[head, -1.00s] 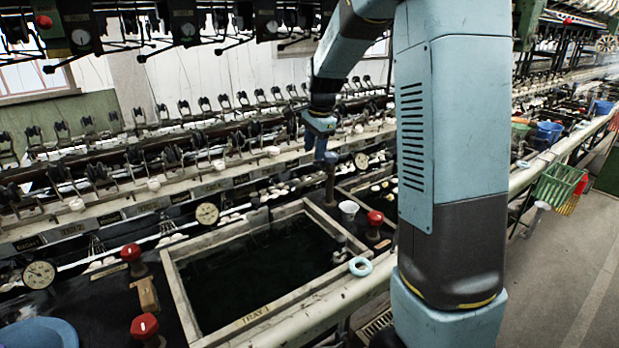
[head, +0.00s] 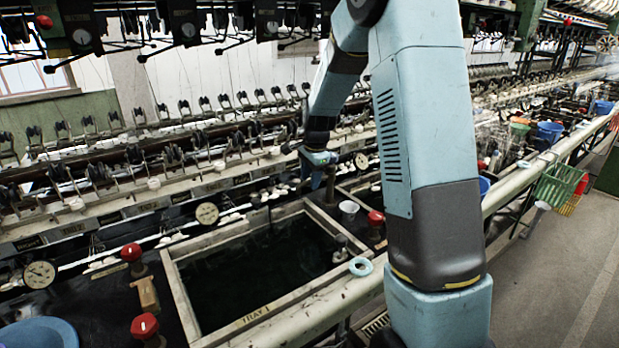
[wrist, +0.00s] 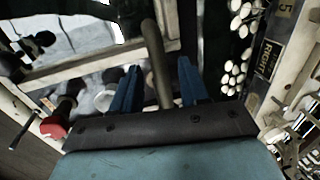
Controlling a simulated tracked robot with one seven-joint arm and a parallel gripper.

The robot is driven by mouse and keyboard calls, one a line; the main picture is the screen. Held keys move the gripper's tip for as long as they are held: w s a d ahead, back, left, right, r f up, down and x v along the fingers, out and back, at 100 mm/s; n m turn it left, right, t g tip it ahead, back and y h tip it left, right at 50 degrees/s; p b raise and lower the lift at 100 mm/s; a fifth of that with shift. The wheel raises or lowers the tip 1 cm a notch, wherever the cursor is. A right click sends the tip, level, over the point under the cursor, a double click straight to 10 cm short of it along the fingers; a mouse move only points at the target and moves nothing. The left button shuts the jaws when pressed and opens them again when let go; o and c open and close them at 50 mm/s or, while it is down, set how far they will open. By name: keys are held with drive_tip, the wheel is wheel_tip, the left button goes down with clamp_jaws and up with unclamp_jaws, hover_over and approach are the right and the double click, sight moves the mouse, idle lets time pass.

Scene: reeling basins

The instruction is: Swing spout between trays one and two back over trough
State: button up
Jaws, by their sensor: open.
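The spout (head: 330,188) is a dark brownish pipe standing between tray one (head: 178,292) and the partly hidden second tray (head: 345,190). In the wrist view the spout (wrist: 152,45) runs lengthwise between my two blue fingers. My gripper (head: 317,168) is at the pipe's left side in the head view, pointing down. In the wrist view my gripper (wrist: 158,72) is open, with a finger on each side of the pipe and gaps showing. Which way the spout's outlet points is unclear. A strip holding white cocoons (wrist: 234,45) lies right of it; I cannot tell if this is the trough.
A white cup (head: 348,207) and a red knob (head: 375,217) stand close to the spout. More red knobs (head: 131,252) stand left of tray one. Reeling fittings line the back.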

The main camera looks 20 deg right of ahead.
clamp_jaws()
idle(0.5)
